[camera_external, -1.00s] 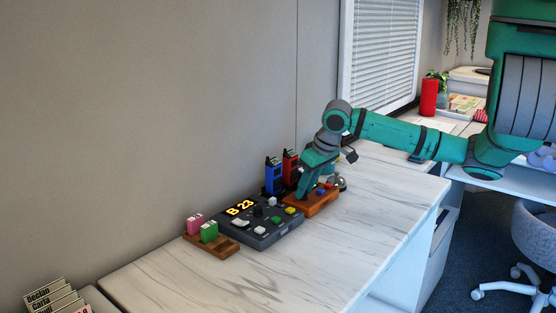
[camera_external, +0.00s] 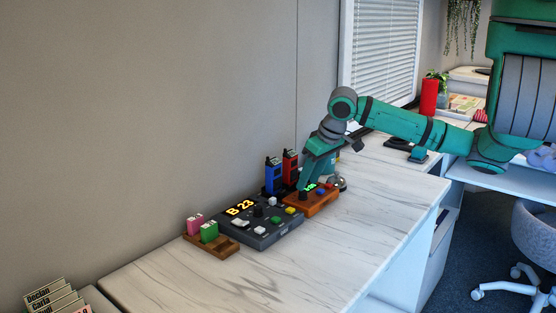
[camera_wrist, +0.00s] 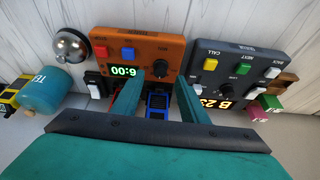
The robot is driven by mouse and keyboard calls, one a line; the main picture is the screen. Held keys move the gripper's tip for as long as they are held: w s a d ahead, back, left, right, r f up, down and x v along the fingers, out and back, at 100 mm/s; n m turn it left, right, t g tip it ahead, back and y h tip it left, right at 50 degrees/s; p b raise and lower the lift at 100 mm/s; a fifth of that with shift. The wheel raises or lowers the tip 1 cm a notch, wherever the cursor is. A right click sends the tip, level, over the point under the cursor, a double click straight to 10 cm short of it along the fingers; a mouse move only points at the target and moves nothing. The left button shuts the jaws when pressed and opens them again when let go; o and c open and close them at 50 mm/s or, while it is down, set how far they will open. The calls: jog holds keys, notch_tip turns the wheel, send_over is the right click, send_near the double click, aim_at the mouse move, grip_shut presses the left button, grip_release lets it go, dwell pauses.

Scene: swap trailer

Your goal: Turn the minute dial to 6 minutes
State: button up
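The orange timer box (camera_wrist: 139,48) stands on the counter. It also shows in the external view (camera_external: 322,206). Its black dial (camera_wrist: 162,68) is in the wrist view, near the box's edge closest to my gripper. A red and a blue button sit on the box. My gripper (camera_wrist: 158,84) is open, its two teal fingers spread on either side of the dial's line and apart from it. In the external view my gripper (camera_external: 308,184) hangs just above the box.
A dark panel (camera_wrist: 222,75) with a B 23 display and several buttons is beside the box. A silver bell (camera_wrist: 70,46), a teal cylinder (camera_wrist: 44,91) and blue and red handsets (camera_external: 290,168) are close by. The front of the counter (camera_external: 300,262) is clear.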

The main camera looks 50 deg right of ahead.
jog(key=v, duration=0.7)
dwell(0.4)
